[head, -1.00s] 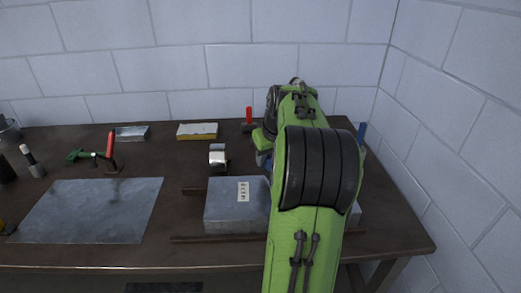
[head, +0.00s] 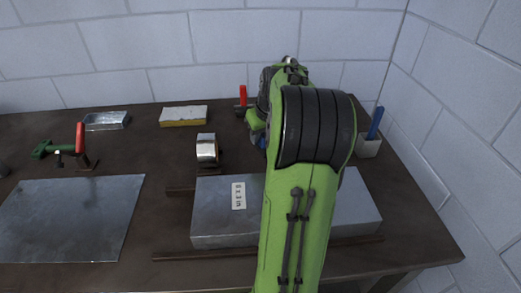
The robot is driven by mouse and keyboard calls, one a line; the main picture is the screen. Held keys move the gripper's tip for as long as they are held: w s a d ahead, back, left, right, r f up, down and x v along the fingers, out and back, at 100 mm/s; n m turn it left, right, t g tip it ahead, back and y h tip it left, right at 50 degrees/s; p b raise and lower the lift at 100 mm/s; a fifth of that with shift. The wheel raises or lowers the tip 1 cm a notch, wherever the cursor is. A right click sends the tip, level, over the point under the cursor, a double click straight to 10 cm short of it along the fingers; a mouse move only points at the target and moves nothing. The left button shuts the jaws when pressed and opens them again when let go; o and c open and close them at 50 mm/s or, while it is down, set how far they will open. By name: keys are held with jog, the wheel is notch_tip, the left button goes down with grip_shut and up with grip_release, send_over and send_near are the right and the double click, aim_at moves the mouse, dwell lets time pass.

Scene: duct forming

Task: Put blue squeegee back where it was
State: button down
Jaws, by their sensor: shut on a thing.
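My green arm (head: 290,220) reaches forward over the bench and hides my gripper behind it. What my gripper holds cannot be seen. A small blue patch (head: 262,143) shows at the left edge of my arm's far end; I cannot tell whether it is part of the blue squeegee. A blue upright handle (head: 376,122) stands slightly tilted in a small pale holder (head: 368,148) at the bench's right end, to the right of my arm. I cannot tell whether this handle is the squeegee's.
A labelled metal duct (head: 215,218) lies on the bench, partly behind my arm. A tape roll (head: 207,150), a yellow-white block (head: 183,116), a metal tray (head: 106,121), a red-handled tool (head: 243,97), green-and-red snips (head: 80,140) and a sheet (head: 70,215) lie around. Walls close the back and right.

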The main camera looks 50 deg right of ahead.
aim_at(261, 144)
notch_tip(261, 144, down, 4)
jog(key=shift+r+b, duration=0.15)
jog(key=shift+b, duration=0.5)
jog(key=shift+r, duration=0.15)
jog(key=c, duration=1.3)
grip_release()
jog(key=shift+f, duration=0.2)
jog(key=shift+c, duration=0.2)
jog(key=o, duration=0.5)
jog(key=shift+c, duration=0.2)
jog(key=shift+r, duration=0.1)
